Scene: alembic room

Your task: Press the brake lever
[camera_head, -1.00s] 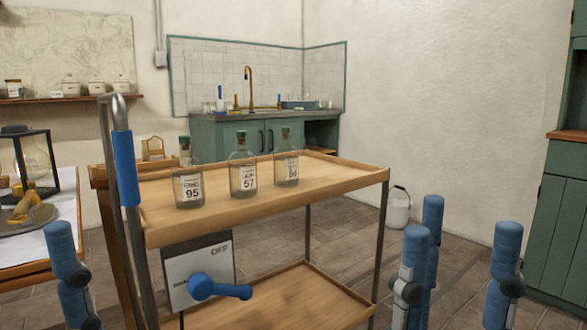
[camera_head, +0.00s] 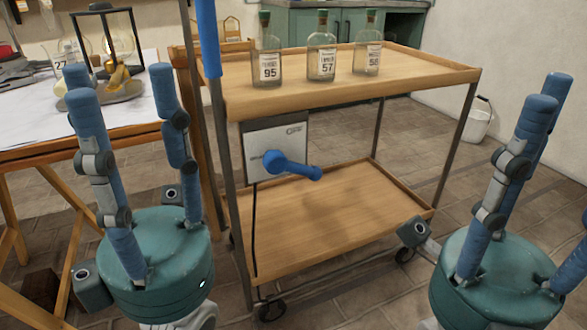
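The brake lever (camera_head: 293,165) is a blue handle with a round hub. It is mounted on a white plate (camera_head: 276,142) below the cart's top shelf and points to the right. "OFF" is printed at the plate's upper right; the other label is partly hidden by the lever. My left gripper (camera_head: 121,88) is left of the lever, its fingers pointing up and spread apart with nothing between them. My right gripper (camera_head: 567,105) is at the right edge, also open with fingers up, one finger partly cut off. Neither gripper touches the lever.
The wooden cart (camera_head: 400,88) has two shelves and wheels. Several stoppered bottles, among them one marked 57 (camera_head: 321,58), stand on top. A blue-sleeved push handle (camera_head: 207,35) rises at its left. A table (camera_head: 40,140) with a lantern stands left. A white bucket (camera_head: 478,122) is behind.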

